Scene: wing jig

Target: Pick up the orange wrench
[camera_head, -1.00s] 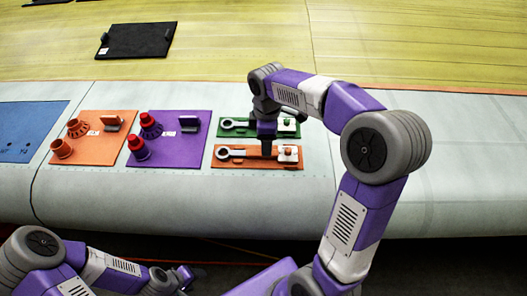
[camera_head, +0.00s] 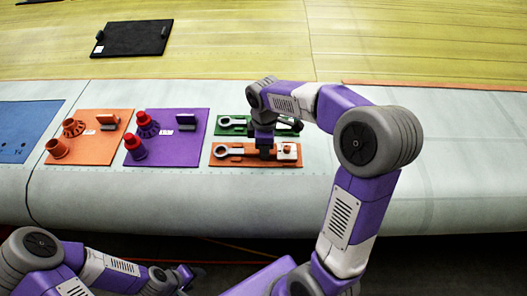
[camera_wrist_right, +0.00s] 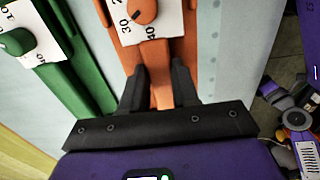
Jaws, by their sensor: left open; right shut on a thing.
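The orange wrench (camera_head: 243,152) lies along its orange holder (camera_head: 221,162), with its pale ring end at the left. My right gripper (camera_head: 264,155) is down over the handle, between the ring and the white dial plate. In the right wrist view the two black fingers (camera_wrist_right: 158,92) stand on either side of the orange handle (camera_wrist_right: 163,98) and are shut on it. The wrench still appears to lie in the holder; any gap beneath is hidden. My left gripper (camera_head: 189,276) is open and empty, low in front of the wing.
A green holder (camera_head: 228,131) with a similar wrench lies just behind. Purple (camera_head: 180,153) and orange (camera_head: 98,150) boards with upright parts stand to the left, then a blue board (camera_head: 25,130). The wing surface right of the arm is clear.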

